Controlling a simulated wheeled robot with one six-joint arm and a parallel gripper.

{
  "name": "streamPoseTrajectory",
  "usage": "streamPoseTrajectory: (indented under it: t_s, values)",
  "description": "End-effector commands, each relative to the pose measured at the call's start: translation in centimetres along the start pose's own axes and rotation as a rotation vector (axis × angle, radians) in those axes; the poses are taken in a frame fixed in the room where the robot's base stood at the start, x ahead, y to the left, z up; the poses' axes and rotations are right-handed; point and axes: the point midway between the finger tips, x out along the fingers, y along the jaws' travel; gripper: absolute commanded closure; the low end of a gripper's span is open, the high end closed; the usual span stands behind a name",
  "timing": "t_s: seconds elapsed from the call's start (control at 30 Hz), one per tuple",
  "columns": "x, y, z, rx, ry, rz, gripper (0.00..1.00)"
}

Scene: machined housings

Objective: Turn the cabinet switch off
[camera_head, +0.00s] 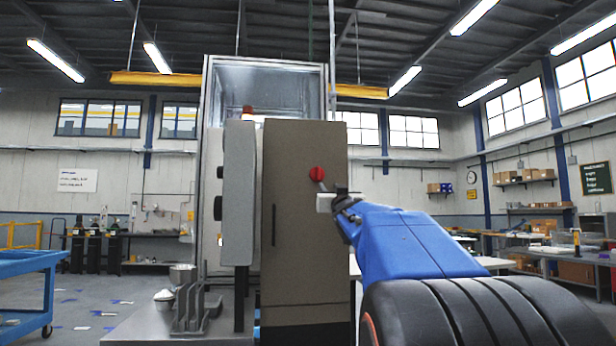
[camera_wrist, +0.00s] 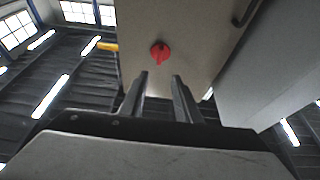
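The red rotary switch (camera_head: 317,173) is on the upper front of the tall brown cabinet (camera_head: 300,240). In the wrist view the red switch (camera_wrist: 160,53) shows as a round knob with its raised grip roughly upright in the picture. My gripper (camera_head: 323,189) is just below and right of the switch in the head view, close to the cabinet front. In the wrist view my gripper (camera_wrist: 161,77) is open, with two dark fingers apart and nothing between them. The switch lies just beyond the fingertips, in line with the gap. Whether a finger touches it I cannot tell.
The cabinet has a dark vertical handle (camera_head: 274,225) left of the switch. A grey box (camera_head: 238,190) stands out at the cabinet's left. A bench with metal parts (camera_head: 190,308) is low on the left, and a blue cart (camera_head: 30,265) is farther left.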

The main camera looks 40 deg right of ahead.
Motion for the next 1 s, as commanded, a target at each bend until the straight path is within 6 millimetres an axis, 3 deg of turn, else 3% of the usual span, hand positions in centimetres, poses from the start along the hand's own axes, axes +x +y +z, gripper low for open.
streamPoseTrajectory:
  t_s: [0.27,1.0]
  values:
    - [2.6,0.2,-0.2,-0.001,0.009,-0.003,0.7]
    - [14.2,0.1,-0.3,-0.001,0.008,-0.002,0.7]
